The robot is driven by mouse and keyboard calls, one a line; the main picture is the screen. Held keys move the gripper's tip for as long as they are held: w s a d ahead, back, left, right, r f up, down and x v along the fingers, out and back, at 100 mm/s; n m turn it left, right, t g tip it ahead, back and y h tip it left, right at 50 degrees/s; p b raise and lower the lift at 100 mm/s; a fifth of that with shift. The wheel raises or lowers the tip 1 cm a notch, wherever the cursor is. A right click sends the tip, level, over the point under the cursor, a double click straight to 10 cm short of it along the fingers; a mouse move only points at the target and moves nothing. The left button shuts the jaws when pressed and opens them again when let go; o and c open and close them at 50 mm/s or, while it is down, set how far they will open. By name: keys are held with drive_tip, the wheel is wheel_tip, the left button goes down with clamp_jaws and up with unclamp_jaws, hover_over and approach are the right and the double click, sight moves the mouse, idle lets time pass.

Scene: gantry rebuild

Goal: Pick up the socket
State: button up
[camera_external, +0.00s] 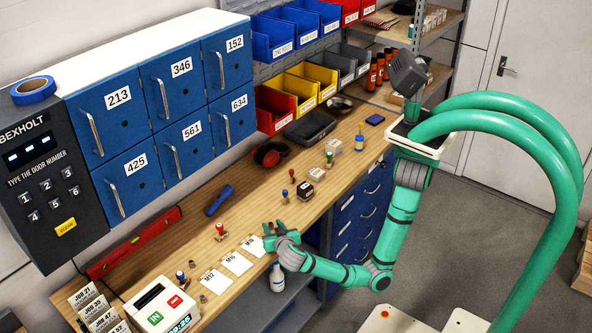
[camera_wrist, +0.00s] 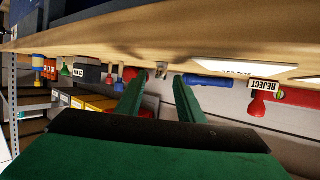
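My gripper (camera_external: 271,233) is low over the front edge of the wooden bench, beside the white card labelled M18 (camera_external: 254,245). In the wrist view, the bench appears at the top, and my gripper's two green fingers (camera_wrist: 160,98) are apart with nothing held between them. A small grey metal piece, apparently the socket (camera_wrist: 161,69), rests on the bench just beyond the fingertips, in line with the gap. In the external view my gripper largely hides that spot.
A red-handled stamp (camera_external: 221,232), a blue tool (camera_external: 219,200) and a red level (camera_external: 134,243) lie farther back. More stamps and small boxes stand to the right. A white time clock (camera_external: 160,305) is at the front left. A bottle (camera_external: 276,277) stands on the shelf below.

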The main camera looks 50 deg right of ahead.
sight(270, 223)
drive_tip(key=shift+x, duration=1.5)
clamp_jaws()
drive_tip(key=shift+r, duration=0.1)
drive_tip(key=shift+r, duration=0.55)
drive_tip(key=s+d+r, duration=0.6)
drive_tip(key=s+r, duration=0.5)
drive_tip(key=s, duration=0.1)
drive_tip(key=shift+d+r, duration=0.35)
